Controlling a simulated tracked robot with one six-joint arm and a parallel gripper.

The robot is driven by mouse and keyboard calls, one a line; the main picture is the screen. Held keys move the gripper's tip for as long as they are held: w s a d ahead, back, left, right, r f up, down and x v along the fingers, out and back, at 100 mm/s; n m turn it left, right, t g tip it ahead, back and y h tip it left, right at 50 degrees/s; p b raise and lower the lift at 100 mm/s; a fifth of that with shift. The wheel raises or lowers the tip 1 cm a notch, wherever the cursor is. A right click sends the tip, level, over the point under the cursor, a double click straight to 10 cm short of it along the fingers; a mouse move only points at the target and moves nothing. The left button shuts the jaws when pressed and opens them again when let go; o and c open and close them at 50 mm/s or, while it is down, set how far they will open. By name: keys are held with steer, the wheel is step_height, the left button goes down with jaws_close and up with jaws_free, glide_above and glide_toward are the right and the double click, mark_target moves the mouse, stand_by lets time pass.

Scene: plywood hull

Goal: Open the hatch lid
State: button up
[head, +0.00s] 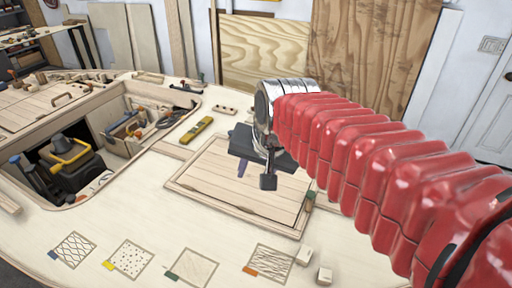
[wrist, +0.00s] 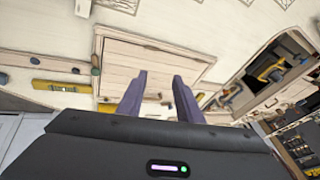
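The hatch lid (head: 205,180) is a pale planked wooden panel, lying shut in its frame in the middle of the deck. It also shows in the wrist view (wrist: 140,62). A small green fitting (head: 309,201) sits at its right edge and shows at the left edge in the wrist view (wrist: 96,70). My gripper (head: 242,167) is over the far right part of the lid, partly hidden by its own dark body. In the wrist view its two purple fingers (wrist: 160,78) stand apart with nothing held.
An open compartment (head: 105,125) with tools lies to the left. A yellow level (head: 196,130) lies beyond the lid's left side; another yellow tool (wrist: 62,87) shows in the wrist view. Plywood sheets (head: 265,55) stand behind.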

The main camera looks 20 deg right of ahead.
steer(key=w+d+f+m, duration=0.3)
steer(key=w+d+m, duration=0.2)
steer(key=w, duration=0.5)
steer(key=w+d+f+m+y, duration=0.1)
steer(key=w+d+f+m, duration=0.3)
steer(key=w+m, duration=0.4)
steer(key=w+d+f+m, duration=0.4)
steer(key=w+d+m, duration=0.2)
steer(key=w, duration=0.6)
steer(key=shift+w+d+m+g, duration=0.3)
steer(key=shift+d+m, duration=0.05)
steer(key=shift+m, duration=0.15)
steer(key=shift+f, duration=0.15)
steer(key=x, duration=1.3)
steer(key=shift+w+a+f, duration=0.2)
steer(key=shift+a+f, duration=0.05)
steer(key=shift+f, duration=0.05)
steer(key=shift+c, duration=0.5)
jaws_close()
